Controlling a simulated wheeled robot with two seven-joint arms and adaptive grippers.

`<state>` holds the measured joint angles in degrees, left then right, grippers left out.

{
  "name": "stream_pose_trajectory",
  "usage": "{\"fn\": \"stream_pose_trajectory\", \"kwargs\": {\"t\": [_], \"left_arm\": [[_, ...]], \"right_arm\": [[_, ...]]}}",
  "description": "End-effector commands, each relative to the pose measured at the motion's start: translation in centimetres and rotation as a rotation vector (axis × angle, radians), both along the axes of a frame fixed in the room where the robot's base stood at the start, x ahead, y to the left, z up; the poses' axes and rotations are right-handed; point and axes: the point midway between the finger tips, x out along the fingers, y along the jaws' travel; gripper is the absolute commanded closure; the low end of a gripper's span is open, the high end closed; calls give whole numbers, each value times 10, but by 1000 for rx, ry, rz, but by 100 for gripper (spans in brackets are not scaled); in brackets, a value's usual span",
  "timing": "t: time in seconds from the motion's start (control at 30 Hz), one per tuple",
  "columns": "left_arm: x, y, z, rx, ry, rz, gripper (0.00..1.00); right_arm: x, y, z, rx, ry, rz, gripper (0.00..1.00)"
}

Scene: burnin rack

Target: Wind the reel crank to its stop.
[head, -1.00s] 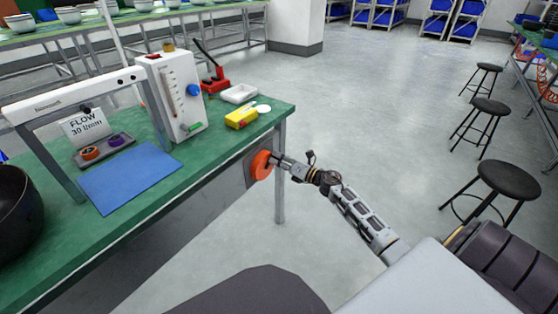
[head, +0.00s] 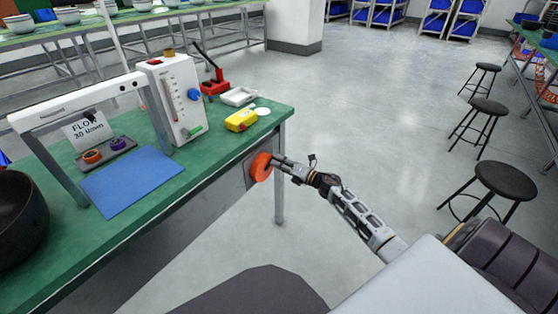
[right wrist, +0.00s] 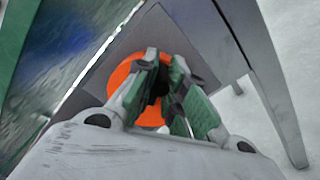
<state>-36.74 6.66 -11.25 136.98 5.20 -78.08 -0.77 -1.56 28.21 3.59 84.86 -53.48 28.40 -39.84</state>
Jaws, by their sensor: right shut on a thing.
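The reel (head: 261,168) is an orange disc on a grey plate on the side of the green table, near its right end. In the right wrist view the orange reel (right wrist: 121,78) shows behind my fingers. My right gripper (head: 277,162) reaches the reel's face from the right. In the right wrist view my right gripper (right wrist: 160,85) is shut on the crank, which is mostly hidden between the fingers. My left gripper is not in view.
The green table (head: 120,210) carries a blue mat (head: 132,180), a white flow meter box (head: 172,98), a yellow device (head: 241,120) and a dark bowl (head: 20,208). Black stools (head: 503,180) stand at the right. The floor between is clear.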

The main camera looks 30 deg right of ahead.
Motion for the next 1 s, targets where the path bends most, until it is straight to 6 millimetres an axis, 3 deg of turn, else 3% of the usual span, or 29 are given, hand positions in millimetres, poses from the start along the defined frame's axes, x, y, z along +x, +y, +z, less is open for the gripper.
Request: {"fn": "stream_pose_trajectory", "kwargs": {"t": [0.27,0.7,1.0], "left_arm": [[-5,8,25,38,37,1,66],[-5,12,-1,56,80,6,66],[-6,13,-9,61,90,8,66]], "right_arm": [[1,-3,-8,166,72,2,100],[2,-6,-22,421,177,1,100],[2,-6,-27,501,210,1,100]]}}
